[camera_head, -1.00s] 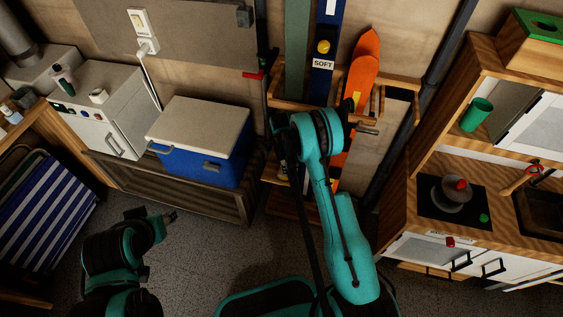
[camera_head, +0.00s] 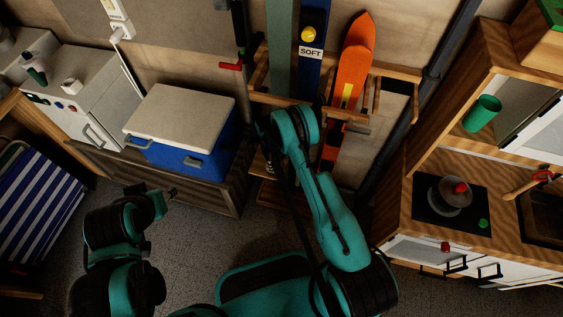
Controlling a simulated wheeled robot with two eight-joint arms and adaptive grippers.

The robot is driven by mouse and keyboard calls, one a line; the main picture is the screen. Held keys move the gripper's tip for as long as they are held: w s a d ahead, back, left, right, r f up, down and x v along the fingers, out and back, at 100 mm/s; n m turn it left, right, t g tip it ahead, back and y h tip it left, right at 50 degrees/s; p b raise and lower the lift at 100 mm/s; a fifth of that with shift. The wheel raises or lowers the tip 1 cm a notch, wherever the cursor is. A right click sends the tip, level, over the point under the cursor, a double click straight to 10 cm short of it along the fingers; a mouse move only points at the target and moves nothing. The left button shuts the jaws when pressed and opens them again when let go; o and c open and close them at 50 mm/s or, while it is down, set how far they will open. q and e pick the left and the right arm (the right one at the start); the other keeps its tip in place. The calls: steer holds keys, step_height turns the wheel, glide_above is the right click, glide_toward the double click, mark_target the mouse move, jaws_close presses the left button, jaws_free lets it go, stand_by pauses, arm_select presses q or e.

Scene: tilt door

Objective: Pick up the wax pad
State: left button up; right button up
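I cannot make out a wax pad for certain. A wooden ski rack (camera_head: 393,73) stands against the back wall, holding a blue ski (camera_head: 312,75) marked "SOFT" with a yellow round spot, and an orange ski (camera_head: 349,75). The rack's lower shelves are partly hidden by my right arm. My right gripper is at the rack's lower left, mostly hidden behind its own wrist, so its fingers do not show clearly. My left gripper (camera_head: 173,192) is low at the left, above the floor, apart from everything; its fingers are small and dark.
A blue cooler (camera_head: 200,160) with a white lid stands on a low wooden bench (camera_head: 215,192) left of the rack. A toy kitchen (camera_head: 395,205) with a green cup (camera_head: 482,113) and a pot (camera_head: 449,196) stands at the right. Striped folded chairs (camera_head: 40,210) are at the far left.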

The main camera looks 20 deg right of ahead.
steer(key=shift+a+f, duration=0.1)
steer(key=shift+f, duration=0.05)
steer(key=shift+a, duration=0.15)
steer(key=shift+r, duration=0.2)
steer(key=shift+c, duration=1.2)
steer(key=shift+f, duration=0.1)
jaws_close()
